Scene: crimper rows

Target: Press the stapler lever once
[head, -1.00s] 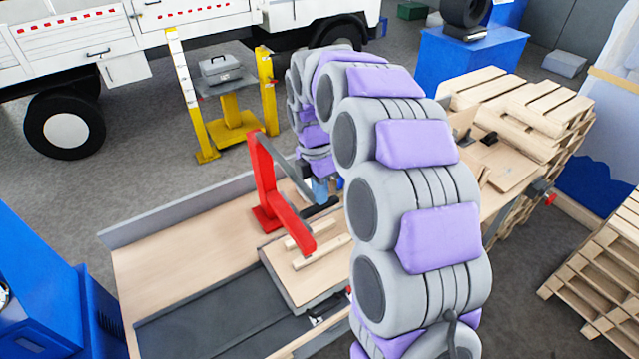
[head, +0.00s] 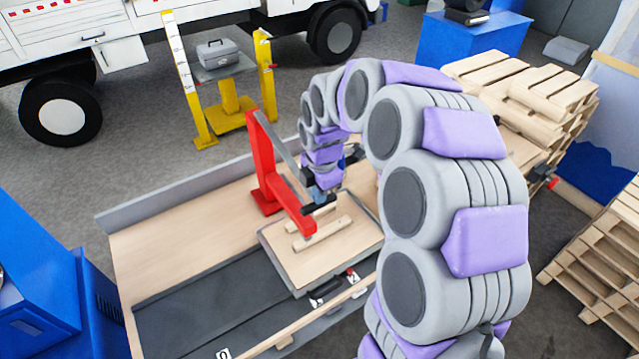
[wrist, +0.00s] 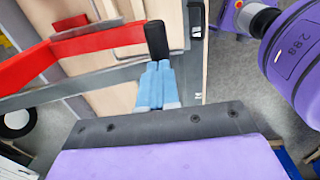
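The red stapler (head: 264,165) stands on the workbench in the head view, its red lower arm reaching toward the front right. Its grey lever (head: 283,145) slants down from the top of the red post toward my gripper. In the wrist view, the lever (wrist: 60,92) runs in from the left, above the red frame (wrist: 85,40). A black handle (wrist: 156,40) shows just beyond my gripper (wrist: 156,68), whose light blue fingers are together with nothing visible between them. The fingertips appear close to the handle; I cannot tell whether they touch. In the head view, my wrist partly hides the lever end.
A board with wooden strips (head: 322,233) lies under the stapler's front end. The workbench (head: 160,255) is clear to the left, beside a dark belt-like strip (head: 225,315). A blue cabinet (head: 40,270) stands at left; pallets (head: 600,260) stand at right.

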